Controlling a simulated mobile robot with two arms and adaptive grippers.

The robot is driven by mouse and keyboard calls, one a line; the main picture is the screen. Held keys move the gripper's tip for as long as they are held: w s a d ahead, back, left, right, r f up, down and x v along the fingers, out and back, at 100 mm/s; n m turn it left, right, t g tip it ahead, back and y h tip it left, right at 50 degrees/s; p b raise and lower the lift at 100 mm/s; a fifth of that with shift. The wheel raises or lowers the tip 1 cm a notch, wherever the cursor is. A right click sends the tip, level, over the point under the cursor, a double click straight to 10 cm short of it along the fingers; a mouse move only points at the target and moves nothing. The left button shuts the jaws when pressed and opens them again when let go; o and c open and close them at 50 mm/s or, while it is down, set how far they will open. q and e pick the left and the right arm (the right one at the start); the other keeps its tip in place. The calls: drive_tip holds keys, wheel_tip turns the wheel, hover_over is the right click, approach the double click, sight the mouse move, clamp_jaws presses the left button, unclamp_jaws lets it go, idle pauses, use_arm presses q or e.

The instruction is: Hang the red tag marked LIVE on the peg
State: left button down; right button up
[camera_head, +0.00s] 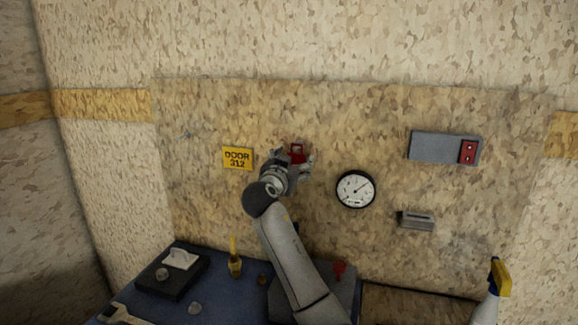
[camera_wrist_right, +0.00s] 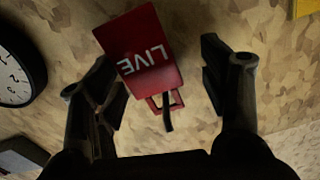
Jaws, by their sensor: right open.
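The red tag marked LIVE (camera_wrist_right: 148,52) is at the board, and its lettering appears upside down in the right wrist view. Its small red loop (camera_wrist_right: 176,97) is around a dark peg (camera_wrist_right: 167,115), and the tag tilts a little. In the head view the red tag (camera_head: 297,150) shows just beyond my right gripper (camera_head: 294,163), which partly covers it. My right gripper (camera_wrist_right: 160,82) is open, with one finger on each side of the tag and visible gaps. My left gripper is not in view.
A yellow DOOR 312 sign (camera_head: 237,158) is left of the gripper and a round gauge (camera_head: 356,189) is right. A grey panel with a red switch (camera_head: 467,152) and a small grey holder (camera_head: 416,220) are farther right. Below are a black tray (camera_head: 160,289) and a spray bottle (camera_head: 494,290).

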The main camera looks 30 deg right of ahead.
drive_tip(key=v, duration=1.2)
drive_tip(key=shift+f, duration=0.1)
